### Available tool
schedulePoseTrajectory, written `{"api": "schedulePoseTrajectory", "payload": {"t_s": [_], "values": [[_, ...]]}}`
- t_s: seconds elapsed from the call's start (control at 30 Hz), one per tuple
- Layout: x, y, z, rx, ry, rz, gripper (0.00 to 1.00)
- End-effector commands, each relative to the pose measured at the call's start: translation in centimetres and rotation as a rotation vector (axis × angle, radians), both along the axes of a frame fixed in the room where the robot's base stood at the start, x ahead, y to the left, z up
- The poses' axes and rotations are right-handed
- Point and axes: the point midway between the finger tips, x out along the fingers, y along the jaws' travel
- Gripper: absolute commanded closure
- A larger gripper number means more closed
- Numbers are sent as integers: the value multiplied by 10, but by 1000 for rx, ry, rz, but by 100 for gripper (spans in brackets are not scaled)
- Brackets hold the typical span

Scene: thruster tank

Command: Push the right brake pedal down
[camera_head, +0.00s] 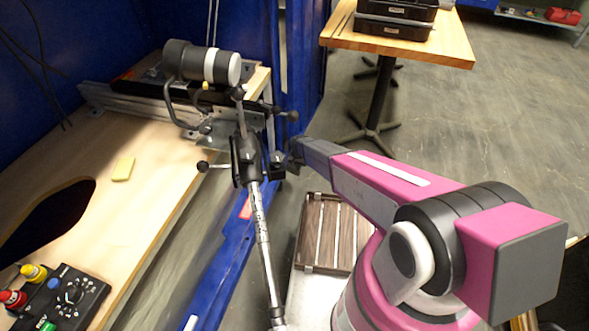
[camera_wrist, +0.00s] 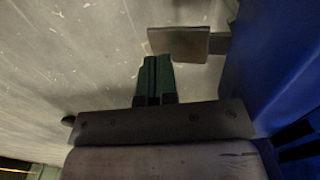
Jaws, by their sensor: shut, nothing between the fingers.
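My gripper (camera_wrist: 156,62) is shut and empty, with its two dark green fingers side by side in the wrist view. A flat grey-brown plate (camera_wrist: 180,42), which looks like a pedal, lies just beyond and slightly right of the fingertips. I cannot tell whether the fingertips touch it, or whether it is the right brake pedal. In the head view my arm reaches left, and its end is near the black clamp, where the fingertips are not clear. I cannot make out any pedal in the head view.
A black clamp (camera_head: 246,160) on a silver pole (camera_head: 262,235) stands close to my arm's end. A blue panel (camera_wrist: 288,60) fills the right of the wrist view. A wooden table (camera_head: 140,150) with a control box (camera_head: 72,297) is at left. A slatted wooden piece (camera_head: 325,235) lies below my arm.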

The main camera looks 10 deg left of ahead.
Motion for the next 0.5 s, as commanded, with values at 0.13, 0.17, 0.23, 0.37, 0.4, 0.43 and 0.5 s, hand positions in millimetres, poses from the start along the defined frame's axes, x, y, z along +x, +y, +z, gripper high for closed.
{"api": "schedulePoseTrajectory", "payload": {"t_s": [0.13,0.17,0.23,0.37,0.4,0.43,0.5], "values": [[-1,0,11,0,-1,0,100],[-1,0,13,0,-1,0,100],[-1,0,18,1,-1,0,100],[0,0,28,1,-1,0,100],[-1,0,30,1,-1,0,100],[-1,0,32,1,-1,0,100],[-1,0,37,0,0,0,100]]}}
